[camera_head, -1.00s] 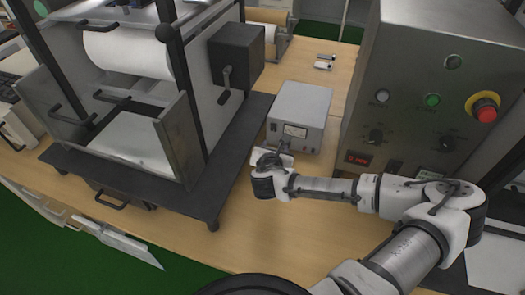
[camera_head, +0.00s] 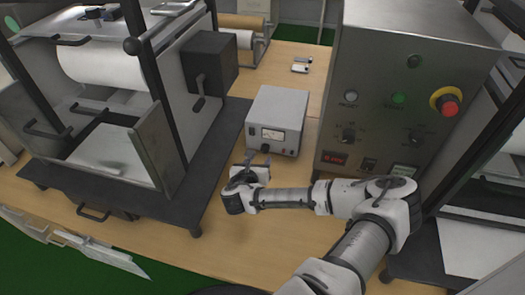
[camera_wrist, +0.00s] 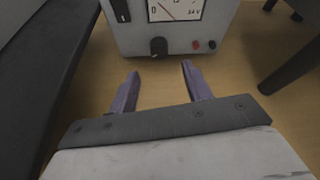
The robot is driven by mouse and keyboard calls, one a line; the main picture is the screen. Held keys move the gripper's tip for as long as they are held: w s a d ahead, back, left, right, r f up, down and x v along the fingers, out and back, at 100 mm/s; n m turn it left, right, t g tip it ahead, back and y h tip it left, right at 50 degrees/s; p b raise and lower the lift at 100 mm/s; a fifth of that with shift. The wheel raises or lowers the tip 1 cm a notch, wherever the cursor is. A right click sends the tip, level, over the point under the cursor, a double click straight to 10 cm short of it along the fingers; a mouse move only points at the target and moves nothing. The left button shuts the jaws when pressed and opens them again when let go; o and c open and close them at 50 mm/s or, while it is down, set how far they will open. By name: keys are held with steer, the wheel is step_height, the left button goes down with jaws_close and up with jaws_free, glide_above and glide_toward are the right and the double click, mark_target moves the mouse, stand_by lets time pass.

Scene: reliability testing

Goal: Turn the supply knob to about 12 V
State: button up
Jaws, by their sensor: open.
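The supply (camera_head: 277,121) is a light grey box on the wooden bench, with a dial meter on its front. In the wrist view its front face (camera_wrist: 122,33) shows the meter (camera_wrist: 175,8), marked 24 V, with the needle slanting. The black supply knob (camera_wrist: 159,47) sits low on the front, below the meter. My gripper (camera_wrist: 158,79) is open and empty, its two purple fingers pointing at the supply. The knob lies ahead of the gap between the fingertips, apart from them. In the head view my gripper (camera_head: 257,161) is just in front of the supply.
Red and black terminals (camera_wrist: 203,45) are right of the knob. A large roller machine (camera_head: 120,110) on a dark base stands left. A grey control cabinet (camera_head: 385,80) with a red stop button (camera_head: 448,105) stands right.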

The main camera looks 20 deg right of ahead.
mark_target(265, 151)
steer(key=p+x, duration=0.1)
steer(key=x, duration=0.6)
steer(key=c, duration=1)
